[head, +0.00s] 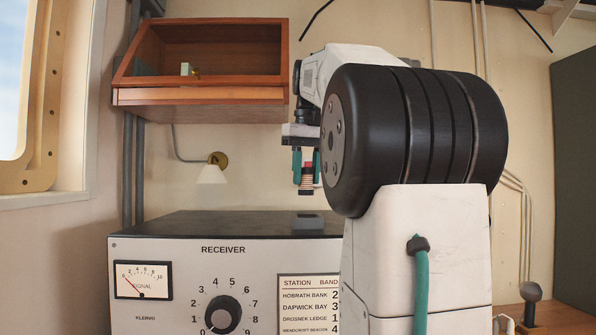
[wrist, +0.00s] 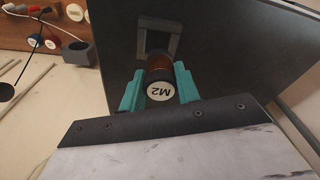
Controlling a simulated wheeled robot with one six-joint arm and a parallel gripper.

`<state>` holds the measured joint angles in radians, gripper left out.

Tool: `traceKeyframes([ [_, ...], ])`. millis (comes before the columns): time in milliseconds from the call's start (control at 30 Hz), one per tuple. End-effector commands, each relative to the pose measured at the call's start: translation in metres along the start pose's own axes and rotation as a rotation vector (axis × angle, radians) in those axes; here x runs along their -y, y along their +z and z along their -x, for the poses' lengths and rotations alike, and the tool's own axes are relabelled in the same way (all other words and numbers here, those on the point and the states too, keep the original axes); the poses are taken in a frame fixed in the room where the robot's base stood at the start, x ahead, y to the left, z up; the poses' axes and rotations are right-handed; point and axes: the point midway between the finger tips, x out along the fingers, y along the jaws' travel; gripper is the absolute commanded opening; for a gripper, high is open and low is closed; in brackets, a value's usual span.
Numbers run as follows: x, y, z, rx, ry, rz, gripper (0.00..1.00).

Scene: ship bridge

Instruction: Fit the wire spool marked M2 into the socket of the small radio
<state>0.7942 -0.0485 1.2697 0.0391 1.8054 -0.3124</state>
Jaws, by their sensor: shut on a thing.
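The wire spool marked M2 (head: 306,181) has copper-brown windings, and its white M2 label faces the camera in the wrist view (wrist: 160,90). My gripper (head: 305,163) is shut on it, with a teal finger on each side in the wrist view (wrist: 159,92). The spool hangs upright in the air above a radio marked RECEIVER (head: 250,248), a pale-fronted cabinet with a dark top. A raised grey square socket (head: 308,219) sits on that top, with a clear gap below the spool. In the wrist view the socket (wrist: 143,35) shows just beyond the spool, partly hidden by it.
An open wooden shelf box (head: 200,95) hangs on the wall, with a small pale item inside. A wall lamp (head: 211,174) is below it. The wrist view shows a wooden rack (wrist: 14,30) with coloured round pieces and a grey hollow block (wrist: 78,54) near it.

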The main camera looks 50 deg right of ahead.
Motion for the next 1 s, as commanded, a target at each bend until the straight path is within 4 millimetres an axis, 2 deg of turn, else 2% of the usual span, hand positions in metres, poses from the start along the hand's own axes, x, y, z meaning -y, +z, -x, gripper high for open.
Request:
traceKeyframes([
  [600,0.002,0.004,-0.036,0.000,0.000,0.003,0.09],
  [1000,0.002,0.004,-0.036,0.000,0.000,0.004,0.09],
])
